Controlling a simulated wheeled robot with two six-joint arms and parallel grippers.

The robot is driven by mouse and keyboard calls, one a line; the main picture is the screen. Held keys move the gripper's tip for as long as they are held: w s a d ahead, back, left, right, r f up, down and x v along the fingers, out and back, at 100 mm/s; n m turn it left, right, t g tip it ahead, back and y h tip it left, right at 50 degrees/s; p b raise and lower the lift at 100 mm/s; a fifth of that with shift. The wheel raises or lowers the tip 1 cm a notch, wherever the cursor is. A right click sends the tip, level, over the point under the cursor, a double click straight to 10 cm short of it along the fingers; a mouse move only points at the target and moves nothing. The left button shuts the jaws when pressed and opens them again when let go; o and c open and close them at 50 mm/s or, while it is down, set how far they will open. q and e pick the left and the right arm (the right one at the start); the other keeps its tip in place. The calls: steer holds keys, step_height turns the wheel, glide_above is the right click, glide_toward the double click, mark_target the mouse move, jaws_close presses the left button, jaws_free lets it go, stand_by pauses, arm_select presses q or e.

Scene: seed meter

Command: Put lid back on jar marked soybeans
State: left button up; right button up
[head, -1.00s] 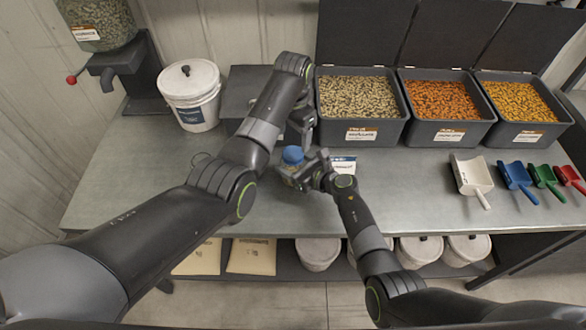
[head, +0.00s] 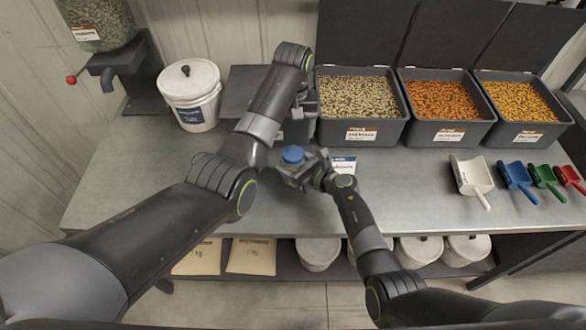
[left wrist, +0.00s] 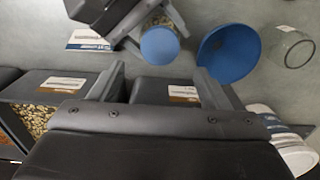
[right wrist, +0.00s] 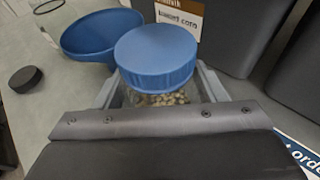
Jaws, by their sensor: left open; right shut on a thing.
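A clear jar of pale beans (right wrist: 158,98) stands between the fingers of my right gripper (head: 304,170), which is shut on it. A blue lid (head: 293,154) sits over the jar's mouth and looks level in the right wrist view (right wrist: 155,57). It also shows in the left wrist view (left wrist: 160,46). I cannot read any marking on the jar. My left gripper (head: 304,108) is open and empty, behind and apart from the lid. In the left wrist view its fingers (left wrist: 160,80) hold nothing.
A blue funnel or bowl (left wrist: 229,50) and an empty clear glass (left wrist: 291,48) are close by. A small black disc (right wrist: 26,79) lies on the counter. Open seed bins (head: 362,133) line the back. A white bucket (head: 190,92) stands left. Scoops (head: 471,180) lie right. The front left counter is clear.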

mark_target(293, 153)
arm_select(q)
steer(key=shift+f, duration=0.1)
steer(key=shift+f, duration=3.95)
steer(key=c, duration=1)
steer(key=o, duration=1.2)
steer(key=shift+c, duration=0.2)
steer(key=shift+r, duration=0.1)
step_height(293, 153, up, 12)
